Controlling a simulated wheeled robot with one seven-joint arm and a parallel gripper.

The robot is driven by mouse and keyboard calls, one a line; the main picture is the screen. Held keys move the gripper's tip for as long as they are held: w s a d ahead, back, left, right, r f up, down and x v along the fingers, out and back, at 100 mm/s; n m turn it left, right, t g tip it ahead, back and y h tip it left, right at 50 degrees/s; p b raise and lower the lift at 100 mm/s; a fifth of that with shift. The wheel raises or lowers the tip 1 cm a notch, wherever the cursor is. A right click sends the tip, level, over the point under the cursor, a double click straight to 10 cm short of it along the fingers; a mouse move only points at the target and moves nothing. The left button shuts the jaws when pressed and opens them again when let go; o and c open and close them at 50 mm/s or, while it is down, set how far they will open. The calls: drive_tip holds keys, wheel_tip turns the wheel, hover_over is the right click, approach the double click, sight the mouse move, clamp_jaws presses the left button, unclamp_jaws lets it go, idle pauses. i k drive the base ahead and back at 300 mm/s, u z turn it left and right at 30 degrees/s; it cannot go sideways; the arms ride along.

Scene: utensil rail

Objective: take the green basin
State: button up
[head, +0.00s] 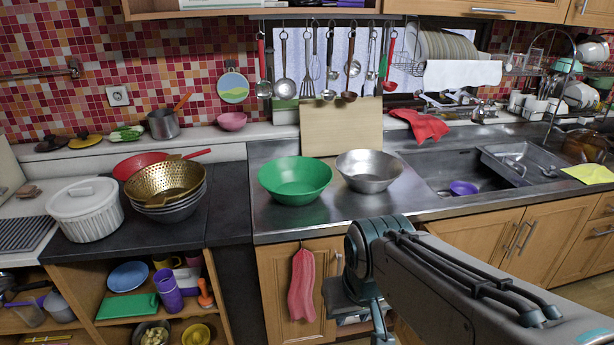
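The green basin (295,180) stands upright on the steel counter, left of the sink. It looks empty. A steel bowl (369,170) stands close to its right. My arm comes in from the lower right, and its end is low in front of the counter, below and right of the basin. My gripper's fingers are not clearly seen; they are hidden or cut off at the bottom edge. Nothing touches the basin from my side.
A wooden board (341,128) leans behind the basin under the hanging utensils. A golden colander (166,180) on stacked bowls and a white pot (86,208) stand to the left. A red cloth (302,285) hangs on the cabinet front. The counter's front strip is clear.

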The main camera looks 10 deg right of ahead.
sight(290, 180)
drive_tip(key=i, duration=0.95)
